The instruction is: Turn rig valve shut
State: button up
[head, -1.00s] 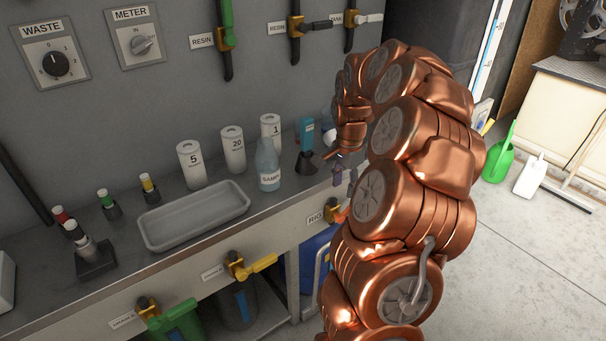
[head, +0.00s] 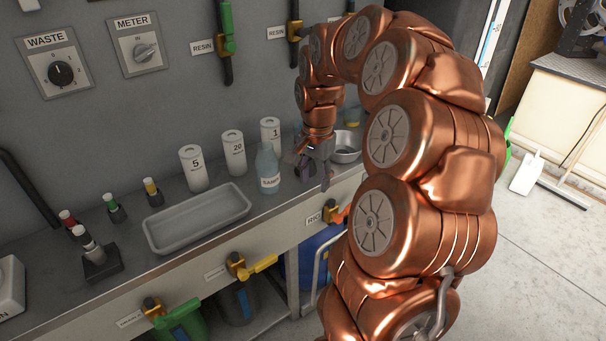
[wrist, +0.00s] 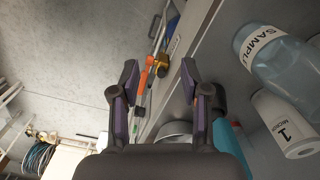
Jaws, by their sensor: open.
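The rig valve (head: 330,211) is a brass body on the bench's front face, beside a label partly reading "RIG". Its orange handle (head: 342,215) is partly hidden by my arm in the head view. In the wrist view the orange handle (wrist: 147,73) and the brass body (wrist: 162,66) show between and beyond my fingertips. My gripper (wrist: 159,72) is open and empty, apart from the valve. In the head view my gripper (head: 314,175) points down over the bench top near its front edge, above the valve.
A sample bottle (head: 267,168) stands close left of my gripper, with a white canister (head: 270,131) behind it. A metal bowl (head: 346,147) stands to the right. A grey tray (head: 197,219) lies further left. A yellow-handled valve (head: 259,265) is on the front face.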

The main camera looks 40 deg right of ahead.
jog(key=a+r, duration=0.1)
jog(key=s+a+r+n+p, duration=0.1)
jog(key=a, duration=0.1)
jog(key=a+n, duration=0.1)
jog(key=a, duration=0.1)
jog(key=shift+s+r, duration=0.25)
jog(key=shift+r, duration=0.15)
jog(key=shift+d, duration=0.1)
